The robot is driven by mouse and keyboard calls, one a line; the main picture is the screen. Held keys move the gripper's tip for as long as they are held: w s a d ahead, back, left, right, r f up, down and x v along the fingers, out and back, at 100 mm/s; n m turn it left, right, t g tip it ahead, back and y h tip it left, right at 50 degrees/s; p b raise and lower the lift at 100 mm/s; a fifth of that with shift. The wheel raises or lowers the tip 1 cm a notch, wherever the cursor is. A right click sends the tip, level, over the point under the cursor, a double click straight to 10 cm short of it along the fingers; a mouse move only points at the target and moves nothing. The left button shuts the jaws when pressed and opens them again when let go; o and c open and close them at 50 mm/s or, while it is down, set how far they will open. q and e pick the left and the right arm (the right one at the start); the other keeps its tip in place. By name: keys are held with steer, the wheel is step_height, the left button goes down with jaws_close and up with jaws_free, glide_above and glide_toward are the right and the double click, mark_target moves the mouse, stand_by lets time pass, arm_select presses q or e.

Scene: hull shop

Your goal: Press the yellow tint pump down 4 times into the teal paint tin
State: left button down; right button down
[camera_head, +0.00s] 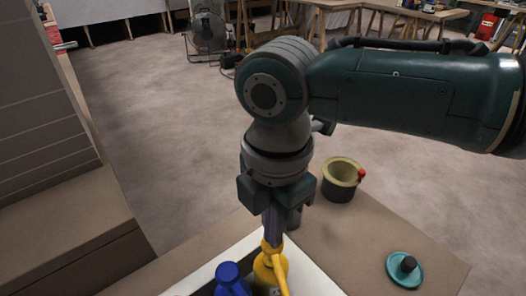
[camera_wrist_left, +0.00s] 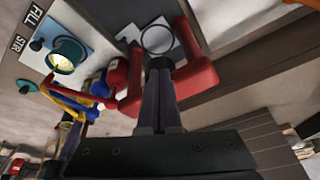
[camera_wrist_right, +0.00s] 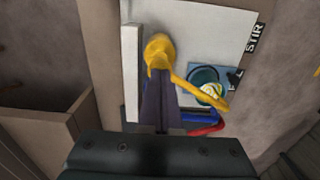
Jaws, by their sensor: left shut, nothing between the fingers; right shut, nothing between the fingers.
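The yellow tint pump (camera_head: 281,270) stands at the bottom middle of the head view. My right gripper (camera_head: 271,238) points down at it, shut, its fingertips at the pump head. In the right wrist view the fingertips (camera_wrist_right: 160,82) overlap the yellow pump's round head (camera_wrist_right: 158,48); I cannot tell whether they touch. Its spout reaches over the teal paint tin (camera_wrist_right: 203,74), which holds pale and yellow contents. The tin also shows in the left wrist view (camera_wrist_left: 78,49); it is not visible in the head view. My left gripper (camera_wrist_left: 159,68) is shut and empty near a red frame-like thing (camera_wrist_left: 198,76).
A blue pump (camera_head: 230,278) stands left of the yellow one; a red pump (camera_wrist_left: 117,75) shows beside it. A dark pot with a yellowish rim (camera_head: 341,168) and a teal lid with black knob (camera_head: 398,279) sit on the bench to the right. Labels read STIR and FILL.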

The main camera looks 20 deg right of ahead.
steer(key=shift+f, duration=0.3)
steer(key=shift+r, duration=0.1)
step_height(320, 180, up, 3)
steer(key=p, duration=0.3)
steer(key=shift+f, duration=0.25)
stand_by(0.5)
